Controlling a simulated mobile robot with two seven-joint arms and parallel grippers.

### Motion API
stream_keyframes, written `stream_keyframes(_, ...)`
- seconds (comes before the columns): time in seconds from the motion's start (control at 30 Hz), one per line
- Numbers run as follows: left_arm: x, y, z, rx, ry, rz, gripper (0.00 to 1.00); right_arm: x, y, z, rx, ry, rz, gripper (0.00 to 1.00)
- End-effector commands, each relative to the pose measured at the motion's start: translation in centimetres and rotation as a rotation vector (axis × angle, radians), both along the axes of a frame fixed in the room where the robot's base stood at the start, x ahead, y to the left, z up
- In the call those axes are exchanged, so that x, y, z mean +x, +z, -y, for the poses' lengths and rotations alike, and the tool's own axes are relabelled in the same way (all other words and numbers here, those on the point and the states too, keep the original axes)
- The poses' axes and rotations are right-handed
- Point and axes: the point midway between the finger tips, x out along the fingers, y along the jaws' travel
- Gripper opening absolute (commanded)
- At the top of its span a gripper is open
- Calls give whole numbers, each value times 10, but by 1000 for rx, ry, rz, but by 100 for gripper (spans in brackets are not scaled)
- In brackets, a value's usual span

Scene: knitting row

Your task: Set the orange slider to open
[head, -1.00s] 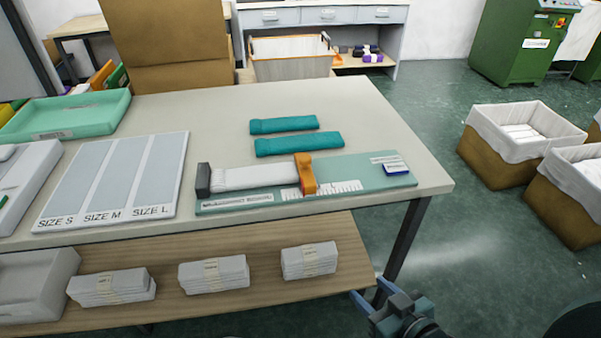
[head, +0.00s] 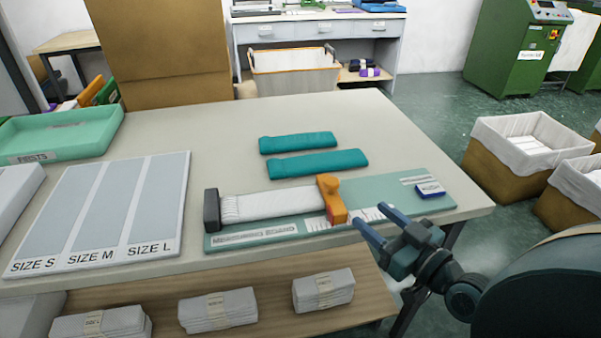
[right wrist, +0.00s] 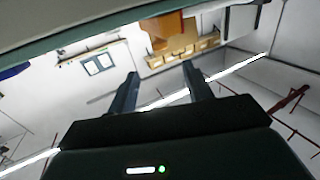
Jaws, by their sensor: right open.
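The orange slider (head: 332,198) stands across the green measuring board (head: 380,192) on the table. A white ribbed knit piece (head: 268,205) lies on the board between the dark end block (head: 212,210) and the slider, its right end close to the slider. My right gripper (head: 371,224) is open and empty, just in front of the board's near edge and to the right of the slider, apart from it. In the right wrist view, its two fingers (right wrist: 160,92) are spread with nothing between them. My left gripper is not in view.
Two teal folded pieces (head: 318,164) lie behind the board. A blue-and-white block (head: 430,190) sits at the board's right end. The size mat (head: 105,212) and green tray (head: 60,135) are at left. Bundles (head: 217,310) lie on the lower shelf.

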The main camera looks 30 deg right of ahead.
Motion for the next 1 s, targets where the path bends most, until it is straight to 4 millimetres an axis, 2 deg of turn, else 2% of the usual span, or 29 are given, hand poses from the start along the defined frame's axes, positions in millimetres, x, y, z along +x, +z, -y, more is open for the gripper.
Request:
stream_keyframes(0.27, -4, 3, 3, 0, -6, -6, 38, 15, 5, 0, 4, -5, 13, 50)
stream_keyframes(0.8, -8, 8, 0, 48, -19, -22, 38, 103, 5, -14, 4, -3, 12, 50)
stream_keyframes(1.0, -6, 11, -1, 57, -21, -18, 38, 124, 3, -18, 3, -3, 10, 50)
